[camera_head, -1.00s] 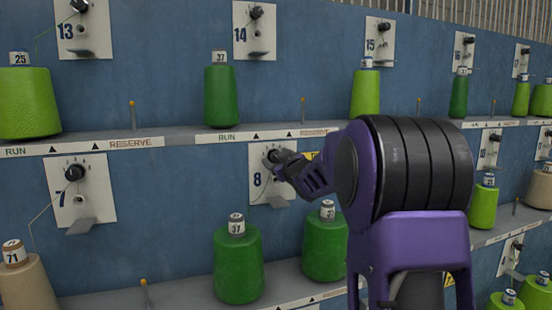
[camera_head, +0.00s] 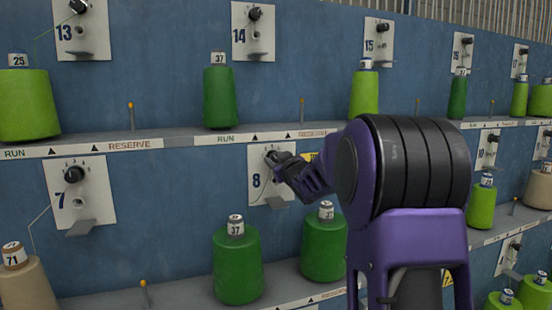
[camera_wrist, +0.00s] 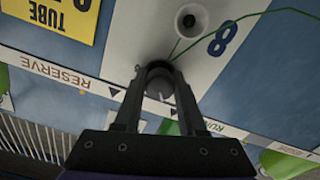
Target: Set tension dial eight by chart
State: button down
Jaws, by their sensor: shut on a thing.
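The white plate numbered 8 (camera_head: 262,192) is on the blue wall in the middle of the head view. Its dark tension dial sits at the plate's top, mostly hidden by my gripper (camera_head: 275,160) there. In the wrist view my gripper (camera_wrist: 160,72) has its two fingers shut on the round dial knob (camera_wrist: 160,87), one finger on each side. The plate also shows upside down in the wrist view (camera_wrist: 152,28), with the 8 and an eyelet. The dial's scale marks are too small or covered to read. The chart cannot be made out.
Two green cones (camera_head: 237,270) marked 37 stand on the shelf below plate 8. Plate 7 (camera_head: 82,200) with its own dial is at left. A yellow tube label (camera_wrist: 55,15) is beside plate 8. A shelf edge marked RUN and RESERVE runs above.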

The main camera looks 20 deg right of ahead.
jog(key=m+p, duration=0.2)
jog(key=m, duration=0.1)
jog(key=shift+r, duration=0.25)
jog(key=m+p, duration=0.2)
jog(key=m, duration=0.3)
jog(key=m+p, duration=0.2)
jog(key=m, duration=0.4)
jog(key=shift+f+p, duration=0.1)
jog(key=shift+p, duration=0.2)
jog(key=shift+m, duration=0.3)
jog(key=shift+c, duration=2.4)
grip_release()
jog(key=shift+f, duration=0.1)
jog(key=s, duration=1.7)
jog(key=shift+s, duration=0.2)
